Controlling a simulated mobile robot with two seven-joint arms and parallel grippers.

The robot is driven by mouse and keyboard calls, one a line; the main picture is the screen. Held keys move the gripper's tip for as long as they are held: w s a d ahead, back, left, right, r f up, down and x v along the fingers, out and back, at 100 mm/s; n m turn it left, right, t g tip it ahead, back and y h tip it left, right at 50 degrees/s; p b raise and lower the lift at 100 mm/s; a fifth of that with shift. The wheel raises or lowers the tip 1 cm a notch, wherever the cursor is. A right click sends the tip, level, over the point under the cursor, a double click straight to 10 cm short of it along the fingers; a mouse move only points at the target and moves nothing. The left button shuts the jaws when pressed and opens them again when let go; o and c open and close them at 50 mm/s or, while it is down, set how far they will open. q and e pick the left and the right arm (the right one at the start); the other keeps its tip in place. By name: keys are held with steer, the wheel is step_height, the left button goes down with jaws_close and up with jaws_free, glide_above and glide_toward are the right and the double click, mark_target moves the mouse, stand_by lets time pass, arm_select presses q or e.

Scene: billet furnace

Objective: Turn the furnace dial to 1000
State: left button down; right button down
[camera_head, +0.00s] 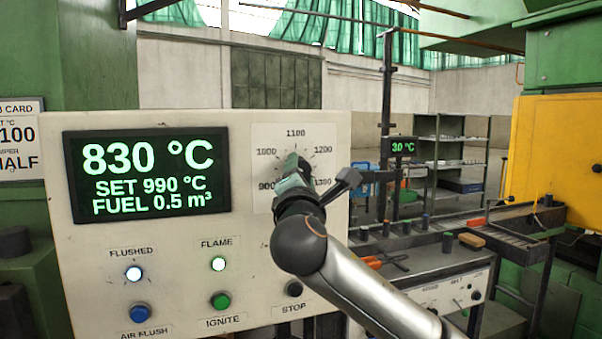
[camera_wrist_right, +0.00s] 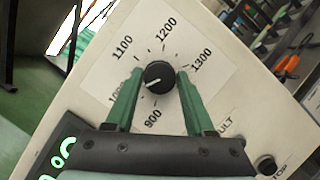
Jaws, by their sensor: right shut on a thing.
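The furnace dial (camera_wrist_right: 157,72) is a round black knob with a white pointer line on a plate marked 900 to 1300. In the wrist view the line points to the lower left, towards the partly covered 1000 mark. My right gripper (camera_head: 293,170) is at the dial, its green fingers on either side of the knob, shut on it. In the head view the gripper hides most of the knob. The display (camera_head: 146,172) reads 830 °C, SET 990 °C and FUEL 0.5 m³. My left gripper is not in view.
Below the display on the panel (camera_head: 90,290) are a blue AIR FLUSH button (camera_head: 140,313), a green IGNITE button (camera_head: 220,301) and a black STOP button (camera_head: 294,289). The FLUSHED and FLAME lamps are lit. A bench (camera_head: 425,262) with tools stands to the right.

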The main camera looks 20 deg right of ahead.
steer(key=shift+m, duration=0.4)
steer(key=shift+c, duration=1.3)
jaws_free()
steer(key=b+v, duration=0.3)
steer(key=v, duration=0.9)
steer(key=shift+s+a, duration=0.2)
steer(key=shift+s, duration=0.05)
steer(key=shift+r, duration=0.1)
